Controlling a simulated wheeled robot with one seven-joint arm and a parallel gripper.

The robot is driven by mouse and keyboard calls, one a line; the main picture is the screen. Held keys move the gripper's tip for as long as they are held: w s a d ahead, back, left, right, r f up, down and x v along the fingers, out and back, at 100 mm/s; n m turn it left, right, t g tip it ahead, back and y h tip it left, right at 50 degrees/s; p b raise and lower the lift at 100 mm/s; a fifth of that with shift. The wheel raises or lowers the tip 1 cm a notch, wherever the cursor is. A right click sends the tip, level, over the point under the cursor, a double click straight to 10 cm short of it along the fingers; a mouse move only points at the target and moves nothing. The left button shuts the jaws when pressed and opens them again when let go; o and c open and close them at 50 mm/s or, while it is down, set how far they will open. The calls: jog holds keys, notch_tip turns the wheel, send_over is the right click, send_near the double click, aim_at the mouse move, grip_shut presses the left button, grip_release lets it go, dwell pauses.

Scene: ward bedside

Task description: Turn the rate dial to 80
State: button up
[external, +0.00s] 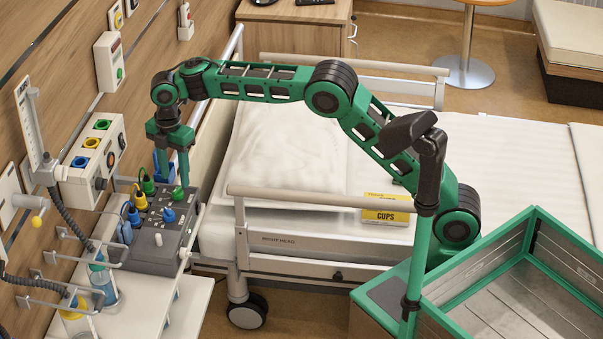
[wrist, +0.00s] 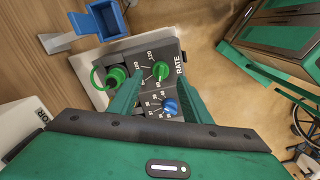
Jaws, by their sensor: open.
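A grey console (external: 152,254) stands on the bedside shelf at the left. A green knob (external: 178,194) and a blue knob (external: 168,214) sit on its sloped top. In the wrist view the green knob (wrist: 160,70) and blue knob (wrist: 170,106) have white printed scales. The word RATE is printed beside the green knob. The small numbers and exact pointer positions are hard to read. My gripper (external: 175,182) points down over the console. In the wrist view my gripper (wrist: 160,78) is open, its green fingers apart on either side of the knobs. Contact cannot be told.
Green, yellow and blue plugs with cables (external: 139,198) crowd the console's left side. A blue holder (wrist: 107,20) is beside the console. The bed rail (external: 320,200) is to the right; wall fittings are left.

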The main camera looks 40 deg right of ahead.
aim_at(176, 189)
jog(key=shift+f, duration=2)
jog(key=c, duration=1)
jog(key=shift+c, duration=0.2)
jog(key=shift+m, duration=0.4)
jog(key=m, duration=0.3)
jog(key=shift+r+m, duration=0.1)
jog(key=shift+m, duration=0.2)
jog(key=shift+w+m, duration=0.1)
jog(key=shift+m, duration=2.1)
